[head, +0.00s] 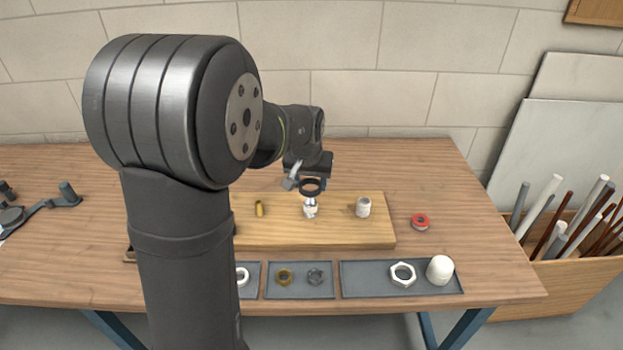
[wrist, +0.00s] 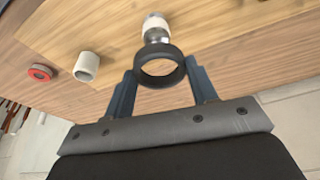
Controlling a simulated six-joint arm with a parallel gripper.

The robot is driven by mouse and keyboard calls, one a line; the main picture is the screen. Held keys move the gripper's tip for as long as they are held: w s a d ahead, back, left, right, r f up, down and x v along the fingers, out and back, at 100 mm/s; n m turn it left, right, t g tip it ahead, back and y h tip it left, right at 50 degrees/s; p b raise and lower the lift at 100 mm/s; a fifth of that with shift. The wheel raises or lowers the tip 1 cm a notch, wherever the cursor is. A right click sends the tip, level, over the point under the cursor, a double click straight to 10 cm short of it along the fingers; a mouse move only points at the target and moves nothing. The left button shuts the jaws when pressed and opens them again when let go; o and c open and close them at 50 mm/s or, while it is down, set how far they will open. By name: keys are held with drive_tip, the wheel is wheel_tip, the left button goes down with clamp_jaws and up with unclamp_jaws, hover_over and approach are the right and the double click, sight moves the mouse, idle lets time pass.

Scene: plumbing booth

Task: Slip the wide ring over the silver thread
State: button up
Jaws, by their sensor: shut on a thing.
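A wide black ring (head: 312,192) is held by my gripper (head: 308,180) above the wooden board. In the wrist view my gripper (wrist: 161,72) has one finger on each side of the black ring (wrist: 161,82). The silver thread (head: 310,203) stands upright on the board, with a white part around its lower end. The ring is close over the thread's top in the head view. In the wrist view the silver thread (wrist: 155,36) shows just beyond the ring's far rim, and bare wood shows through the hole. I cannot tell the gap between them.
On the board (head: 275,233), a brass fitting (head: 260,208) stands left of the thread and a white fitting (head: 363,207) right. A red ring-shaped item (head: 420,222) lies on the table. Grey trays (head: 372,280) with nuts, rings and a white cap (head: 440,269) line the front.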

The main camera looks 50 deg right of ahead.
sight(310, 201)
drive_tip(key=shift+f, duration=2.7)
drive_tip(key=o, duration=1.5)
drive_tip(key=shift+r, duration=2.5)
drive_tip(key=shift+f, duration=0.15)
